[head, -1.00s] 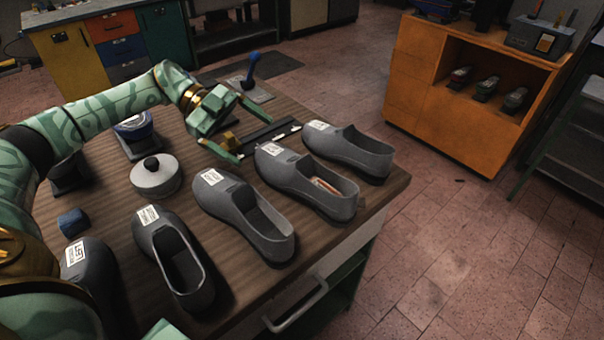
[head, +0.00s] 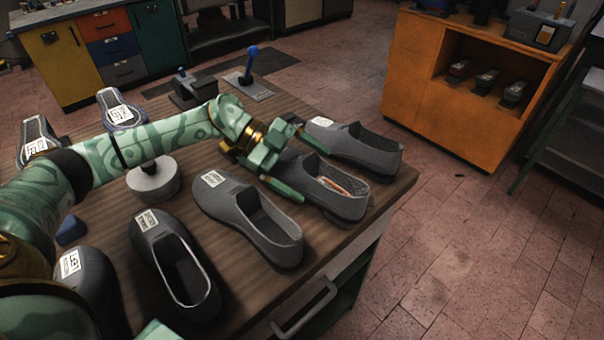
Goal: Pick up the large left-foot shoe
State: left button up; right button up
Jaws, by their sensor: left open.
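Several grey shoes with white labels lie on the wooden table; the labels are too small to read, so I cannot tell which is the large left-foot one. My left gripper (head: 313,175) is open and empty, with its fingers over the toe part of a shoe with an orange piece inside (head: 342,204). The gripper hides that shoe's toe and label. Beside it are the back-right shoe (head: 366,150), a shoe to the left (head: 262,228), a front shoe (head: 190,275) and one at the front left (head: 87,285). My right gripper is not visible.
A round knobbed lid-like object (head: 152,182) stands beneath my left arm. More labelled shoe-like items (head: 122,112) and a blue-handled lever (head: 249,68) are at the back. An orange cabinet (head: 450,100) stands across open floor at right.

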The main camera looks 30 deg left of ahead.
pick_arm(q)
jog(key=c, duration=1.4)
jog(key=shift+r, duration=0.1)
